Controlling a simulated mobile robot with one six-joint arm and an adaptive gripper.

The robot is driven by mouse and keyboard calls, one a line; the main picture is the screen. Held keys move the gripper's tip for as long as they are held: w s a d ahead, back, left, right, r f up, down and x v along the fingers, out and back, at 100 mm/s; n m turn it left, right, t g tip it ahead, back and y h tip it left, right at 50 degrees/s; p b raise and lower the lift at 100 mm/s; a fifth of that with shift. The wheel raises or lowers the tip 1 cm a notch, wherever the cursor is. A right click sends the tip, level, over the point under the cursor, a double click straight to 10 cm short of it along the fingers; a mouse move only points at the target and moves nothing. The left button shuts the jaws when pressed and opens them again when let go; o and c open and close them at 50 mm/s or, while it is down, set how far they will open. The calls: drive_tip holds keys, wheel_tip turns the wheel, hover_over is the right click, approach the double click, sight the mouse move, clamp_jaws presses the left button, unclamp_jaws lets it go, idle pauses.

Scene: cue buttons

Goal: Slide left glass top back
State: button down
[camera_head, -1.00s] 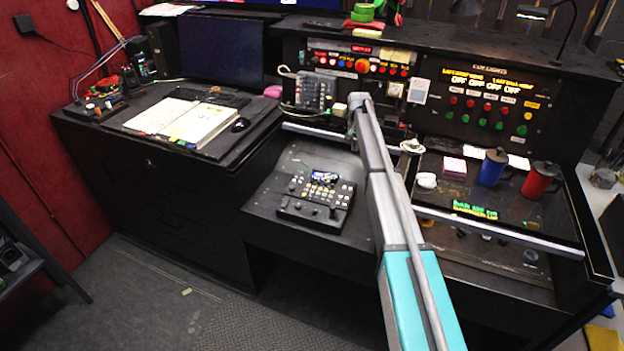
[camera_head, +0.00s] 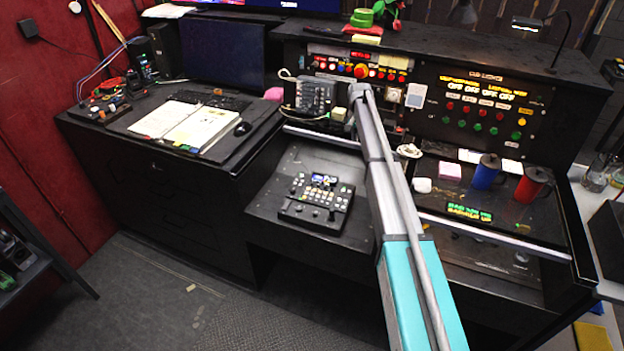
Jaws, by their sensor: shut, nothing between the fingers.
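The left bay of the black console holds a control panel (camera_head: 318,200) with buttons and a small screen. The silver front rail of the left glass top (camera_head: 322,137) lies along the back of this bay, behind the panel. The glass itself is hard to make out. The right glass top's silver rail (camera_head: 490,238) lies near the front of the right bay. My gripper (camera_head: 350,122) is small at the far end of my arm, by the right end of the left rail. It is shut with nothing seen in it; I cannot tell whether it touches the rail.
A blue mug (camera_head: 486,172), a red mug (camera_head: 531,184) and a pink note block (camera_head: 449,171) stand in the right bay. A keypad phone (camera_head: 314,95) sits behind the left rail. An open book (camera_head: 187,125) lies on the left desk.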

drive_tip(key=shift+r+p, duration=1.15)
drive_tip(key=shift+r, duration=0.25)
drive_tip(key=shift+s, duration=0.1)
drive_tip(key=s+d+n, duration=0.2)
drive_tip(key=s+d, duration=0.1)
drive_tip(key=s, duration=2.2)
drive_tip(key=s+d+n, duration=0.2)
drive_tip(key=s+d, duration=0.1)
drive_tip(key=s, duration=2.1)
drive_tip(key=shift+s, duration=0.4)
